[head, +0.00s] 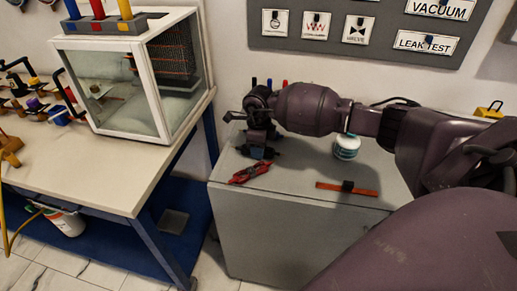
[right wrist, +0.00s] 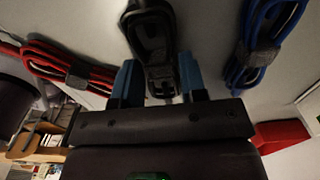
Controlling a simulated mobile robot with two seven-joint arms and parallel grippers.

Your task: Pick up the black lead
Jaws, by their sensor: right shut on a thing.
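The black lead (right wrist: 152,38) is a coiled bundle with a dark band, in the upper middle of the right wrist view. My right gripper (right wrist: 160,84) has its two blue fingers on either side of the bundle and is shut on it. In the head view the right gripper (head: 258,149) points down, low over the top of the grey cabinet (head: 290,185). There it largely hides the black lead, and I cannot tell whether the lead touches the cabinet top. My left gripper is not in view.
A red lead (head: 248,172) lies close in front of the gripper. A blue lead (right wrist: 262,42) lies on its other side. An orange strip (head: 360,191) and a white and teal roll (head: 347,146) sit further right on the cabinet. A glass-fronted box (head: 112,92) stands on the left table.

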